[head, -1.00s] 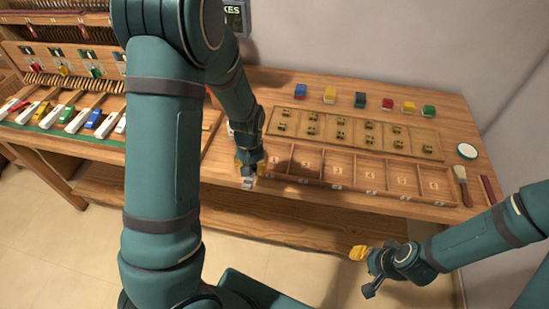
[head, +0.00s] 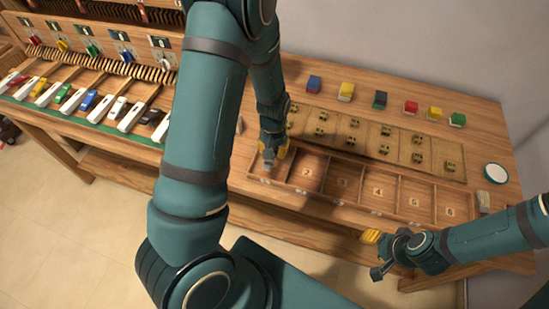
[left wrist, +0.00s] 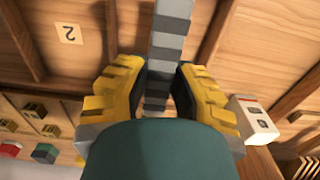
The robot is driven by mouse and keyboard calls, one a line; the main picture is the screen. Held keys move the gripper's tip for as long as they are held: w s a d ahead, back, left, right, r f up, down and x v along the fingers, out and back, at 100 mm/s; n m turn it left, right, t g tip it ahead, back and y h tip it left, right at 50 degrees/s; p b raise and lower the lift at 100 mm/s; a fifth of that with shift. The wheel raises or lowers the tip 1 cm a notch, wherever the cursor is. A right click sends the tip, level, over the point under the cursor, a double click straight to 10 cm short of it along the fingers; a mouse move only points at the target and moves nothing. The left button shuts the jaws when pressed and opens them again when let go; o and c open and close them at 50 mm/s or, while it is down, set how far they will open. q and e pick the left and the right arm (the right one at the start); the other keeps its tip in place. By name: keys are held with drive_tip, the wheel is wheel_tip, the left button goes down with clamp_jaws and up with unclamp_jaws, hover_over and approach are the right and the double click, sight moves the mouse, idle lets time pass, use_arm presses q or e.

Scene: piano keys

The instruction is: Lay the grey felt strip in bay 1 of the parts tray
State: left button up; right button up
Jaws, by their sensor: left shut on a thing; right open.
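The parts tray (head: 395,212) is a wooden box with numbered bays, lying along the table's front edge. My left gripper (head: 272,158) is over its leftmost bay, bay 1. It is shut on the grey felt strip (left wrist: 170,45), which shows dark bands in the left wrist view and reaches out beyond the yellow fingertips (left wrist: 160,88). There the strip lies between two dividers, beside the bay marked 2 (left wrist: 68,33). I cannot tell whether it touches the bay floor. The gripper hides most of the strip in the head view. My right gripper (head: 376,251) is open and empty in front of the table.
A board with brass-coloured pieces (head: 418,150) lies behind the tray. Several coloured blocks (head: 411,107) stand farther back. A round white-topped thing (head: 495,173) is at the right. Piano keys (head: 88,101) are at the left. A white block (left wrist: 257,118) is close to the left gripper.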

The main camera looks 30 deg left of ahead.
sight(274, 159)
use_arm(q)
drive_tip(key=shift+f+b, duration=0.4)
drive_tip(key=shift+f, duration=2)
drive_tip(key=shift+r, duration=0.1)
drive_tip(key=o, duration=0.7)
